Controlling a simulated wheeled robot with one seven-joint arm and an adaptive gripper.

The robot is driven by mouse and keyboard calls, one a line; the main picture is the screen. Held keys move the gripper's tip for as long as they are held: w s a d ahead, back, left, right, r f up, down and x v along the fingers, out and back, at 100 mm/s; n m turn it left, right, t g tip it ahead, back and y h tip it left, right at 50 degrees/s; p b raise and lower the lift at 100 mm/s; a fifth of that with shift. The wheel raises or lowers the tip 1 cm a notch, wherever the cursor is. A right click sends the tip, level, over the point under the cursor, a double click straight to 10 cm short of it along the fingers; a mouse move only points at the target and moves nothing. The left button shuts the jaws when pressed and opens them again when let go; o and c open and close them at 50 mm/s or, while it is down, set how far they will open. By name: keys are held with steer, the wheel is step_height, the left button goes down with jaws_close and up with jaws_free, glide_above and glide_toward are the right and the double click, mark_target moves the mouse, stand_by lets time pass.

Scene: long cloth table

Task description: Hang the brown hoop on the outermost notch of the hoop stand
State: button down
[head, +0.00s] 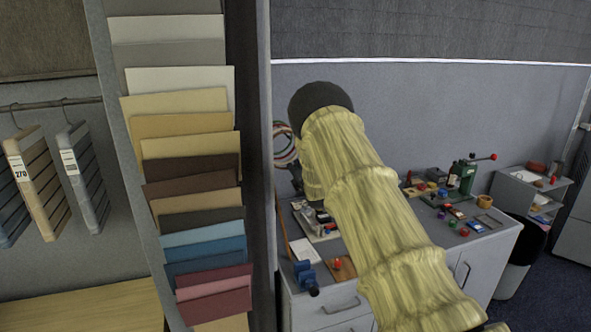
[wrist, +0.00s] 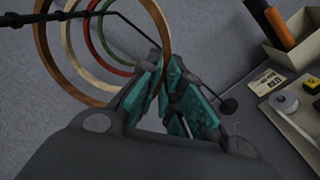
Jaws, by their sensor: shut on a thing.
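In the wrist view my gripper (wrist: 168,68), with teal finger pads, is closed at the right side of the brown hoop (wrist: 42,52). The exact grip spot is partly hidden between the fingers. A beige hoop (wrist: 68,45), a red hoop and a green hoop show beyond it. The dark bar of the hoop stand (wrist: 70,15) crosses the hoops at the upper left. I cannot tell whether the brown hoop touches the bar or a notch. In the head view several hoops (head: 284,145) show just left of my arm, which hides my gripper.
A tall rack of colour sample boards (head: 190,150) stands left of the hoops. A grey cabinet (head: 470,250) carries a green press (head: 462,178) and small parts. In the wrist view a box with an orange tube (wrist: 272,22) lies at the upper right.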

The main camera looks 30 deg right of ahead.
steer(key=c, duration=1.5)
jaws_free()
